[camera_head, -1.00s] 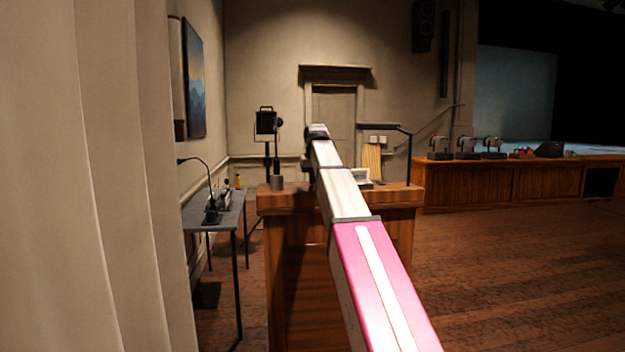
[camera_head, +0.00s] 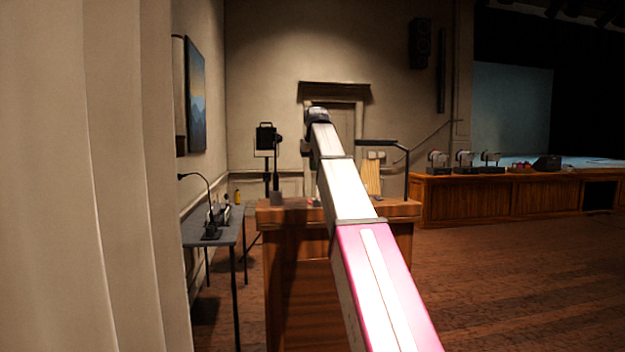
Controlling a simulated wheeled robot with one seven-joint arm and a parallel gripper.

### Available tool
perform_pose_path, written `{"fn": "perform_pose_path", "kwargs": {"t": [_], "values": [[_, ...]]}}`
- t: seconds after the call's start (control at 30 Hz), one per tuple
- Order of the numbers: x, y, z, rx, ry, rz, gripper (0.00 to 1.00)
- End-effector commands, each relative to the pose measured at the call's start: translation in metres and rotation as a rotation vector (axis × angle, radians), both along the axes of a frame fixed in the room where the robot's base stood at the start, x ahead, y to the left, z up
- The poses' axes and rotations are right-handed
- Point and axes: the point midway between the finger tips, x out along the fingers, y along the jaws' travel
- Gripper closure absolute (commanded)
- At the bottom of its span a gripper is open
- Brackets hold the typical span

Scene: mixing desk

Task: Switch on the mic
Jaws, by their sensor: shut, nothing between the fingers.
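A black gooseneck microphone (camera_head: 211,232) stands upright on the grey side table (camera_head: 228,238) at the left. Its thin neck curves up and bends over to the left. I cannot make out a switch or light on its base. My white and pink arm reaches forward over the wooden desk (camera_head: 290,214), with its dark far joint in front of the door. My gripper's fingers are hidden behind the arm. The arm's end is to the right of the microphone and well apart from it in the picture.
Small items, including a yellow bottle (camera_head: 237,196), stand behind the microphone. A dark lamp (camera_head: 266,138) on a stand rises behind the desk. A pale curtain (camera_head: 95,180) fills the left edge. The floor (camera_head: 510,275) at right is clear, up to the stage front (camera_head: 520,195).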

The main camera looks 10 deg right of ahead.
Motion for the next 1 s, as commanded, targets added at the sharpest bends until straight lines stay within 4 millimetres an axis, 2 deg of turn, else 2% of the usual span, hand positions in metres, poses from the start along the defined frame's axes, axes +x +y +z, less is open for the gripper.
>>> {"fn": "perform_pose_path", "kwargs": {"t": [0.1, 0.23, 0.57, 0.73, 1.0], "values": [[-0.004, 0.000, 0.013, 0.000, -0.001, 0.000, 1.00], [-0.006, 0.000, 0.019, 0.000, -0.001, 0.000, 1.00], [-0.007, 0.000, 0.020, 0.000, -0.001, 0.000, 1.00], [0.007, -0.002, 0.026, 0.000, 0.002, 0.000, 1.00], [0.006, -0.002, 0.025, 0.000, 0.002, 0.000, 1.00]]}}
